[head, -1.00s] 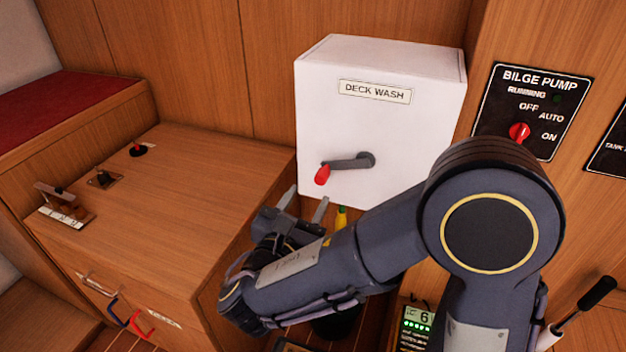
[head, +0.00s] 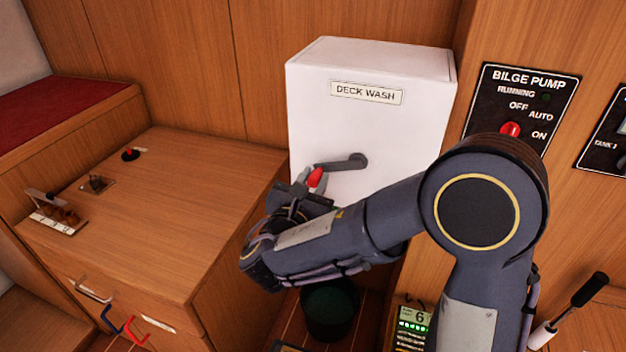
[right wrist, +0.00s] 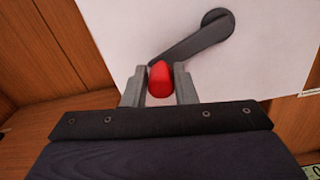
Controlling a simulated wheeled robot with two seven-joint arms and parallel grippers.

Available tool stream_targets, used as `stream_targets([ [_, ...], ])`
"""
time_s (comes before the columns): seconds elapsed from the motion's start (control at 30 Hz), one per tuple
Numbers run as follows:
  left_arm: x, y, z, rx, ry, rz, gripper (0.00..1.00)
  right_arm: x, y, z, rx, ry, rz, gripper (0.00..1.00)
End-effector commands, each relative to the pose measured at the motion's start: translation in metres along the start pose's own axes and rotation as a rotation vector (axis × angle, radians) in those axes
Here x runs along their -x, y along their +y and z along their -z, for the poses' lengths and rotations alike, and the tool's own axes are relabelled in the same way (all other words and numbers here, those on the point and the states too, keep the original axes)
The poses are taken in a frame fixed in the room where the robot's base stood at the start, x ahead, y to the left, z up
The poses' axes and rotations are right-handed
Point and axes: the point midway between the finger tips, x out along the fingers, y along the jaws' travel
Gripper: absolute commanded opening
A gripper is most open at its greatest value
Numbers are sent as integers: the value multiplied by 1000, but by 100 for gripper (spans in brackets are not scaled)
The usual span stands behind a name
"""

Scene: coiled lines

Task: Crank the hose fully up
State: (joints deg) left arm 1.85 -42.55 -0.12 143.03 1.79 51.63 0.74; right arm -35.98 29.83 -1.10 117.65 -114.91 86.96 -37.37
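The white DECK WASH box (head: 420,110) is on the wood wall, with a dark crank arm (head: 345,162) on its front. The arm points left and slightly down from its pivot, ending in a red knob (head: 315,178). My right gripper (head: 313,180) has its fingers on either side of the knob. In the right wrist view the gripper (right wrist: 160,82) appears closed against both sides of the red knob (right wrist: 160,80), and the crank arm (right wrist: 190,45) runs up right to its pivot. The hose cannot be seen; my arm hides the area below the box. My left gripper is out of view.
A wooden cabinet top (head: 190,190) lies left of the box, with small levers near its left edge. A BILGE PUMP panel (head: 490,100) with a red switch is at right. A dark bucket (head: 330,310) stands below my forearm.

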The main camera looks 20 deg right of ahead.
Motion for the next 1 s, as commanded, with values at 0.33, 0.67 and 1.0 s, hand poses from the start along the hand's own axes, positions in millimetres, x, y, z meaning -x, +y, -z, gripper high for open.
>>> stream_targets([
  [0.33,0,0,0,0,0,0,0,0,1,0,-1,1,-3,0],
  [0.67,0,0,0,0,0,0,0,1,2,0,-7,1,-5,0],
  [1.0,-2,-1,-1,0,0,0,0,1,3,-2,-26,1,-7,0],
])
